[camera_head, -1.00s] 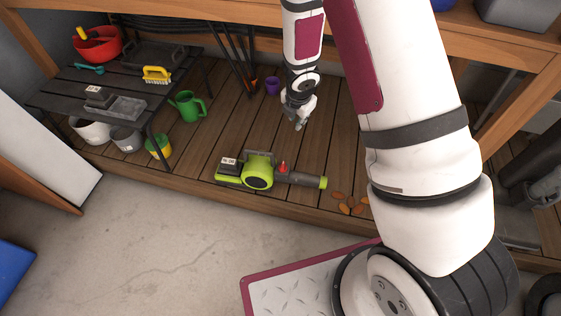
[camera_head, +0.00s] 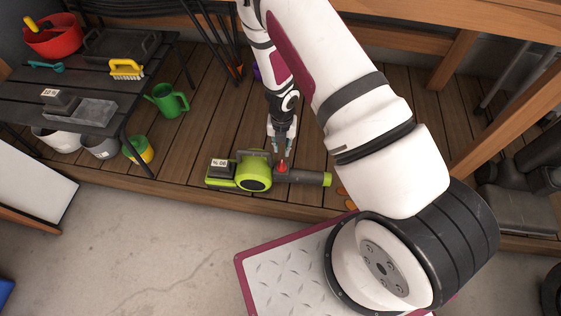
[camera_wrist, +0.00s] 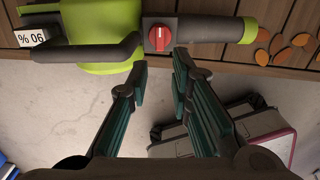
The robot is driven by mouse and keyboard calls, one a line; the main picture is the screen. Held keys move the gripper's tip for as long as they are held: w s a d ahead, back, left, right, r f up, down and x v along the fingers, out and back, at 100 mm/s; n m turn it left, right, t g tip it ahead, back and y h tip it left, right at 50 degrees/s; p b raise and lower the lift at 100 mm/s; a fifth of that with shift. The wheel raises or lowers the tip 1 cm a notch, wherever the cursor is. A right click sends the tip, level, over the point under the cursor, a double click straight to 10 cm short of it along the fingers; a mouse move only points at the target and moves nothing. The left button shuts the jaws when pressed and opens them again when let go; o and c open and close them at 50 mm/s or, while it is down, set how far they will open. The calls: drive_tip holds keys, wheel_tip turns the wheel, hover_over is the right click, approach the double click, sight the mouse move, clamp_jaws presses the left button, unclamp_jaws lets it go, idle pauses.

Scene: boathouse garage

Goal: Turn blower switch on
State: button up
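My gripper (camera_head: 282,146) is just above and behind the knob in the head view. In the wrist view my gripper (camera_wrist: 160,72) has its teal-padded fingers apart with nothing between them, and the knob lies just beyond the fingertips. I cannot see any contact.
A black table (camera_head: 60,88) at left carries a brush, a red bowl and trays. A green watering can (camera_head: 167,100) and several pots stand near it. Orange leaves (camera_wrist: 277,42) lie by the nozzle. The concrete floor (camera_head: 150,250) in front is largely clear.

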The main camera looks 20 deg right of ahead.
sight(282, 164)
wheel_tip(282, 164, down, 11)
drive_tip(key=b, duration=0.5)
clamp_jaws()
